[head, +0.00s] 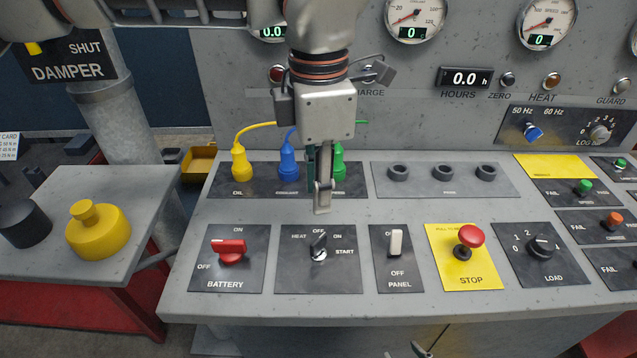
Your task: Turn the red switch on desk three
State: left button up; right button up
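The red rotary switch (231,252) sits on the dark BATTERY plate at the front left of the grey sloping desk (390,210). Its handle lies roughly crosswise, with OFF marked to its lower left and ON above. My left gripper (322,205) points down above the desk, up and right of the red switch and apart from it. It is over the area between the plug row and the HEAT/START key switch (319,248). Its fingers overlap in this view, so their opening is hidden. No object shows in them. My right gripper is not in view.
Yellow, blue and green plugs (240,165) with cables stand behind the switch. A white PANEL toggle (396,243), a red STOP knob (470,238) and a LOAD knob (541,246) are to the right.

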aim_at(230, 252)
jog(key=k, duration=1)
